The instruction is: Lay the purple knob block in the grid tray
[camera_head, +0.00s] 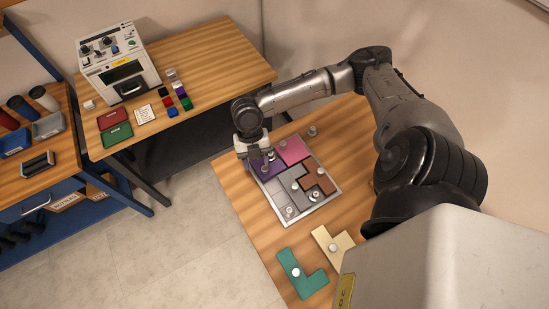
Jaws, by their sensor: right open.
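The grid tray (333,204) lies on the wooden table below my right arm. The purple knob block (262,168) is in the tray's upper left corner, next to a pink block (294,150). My right gripper (258,165) is open, pointing down over the purple block. Its fingers hide part of the block, and I cannot tell whether they touch its knob. A brown block (318,183) and grey blocks (281,191) with knobs also lie in the tray. My left gripper is not in view.
A teal block (300,275) and a cream block (330,240) lie on the wooden table (238,198) in front of the tray. A loose knob (312,131) stands behind it. A second table with a white machine (118,63) is at the back left.

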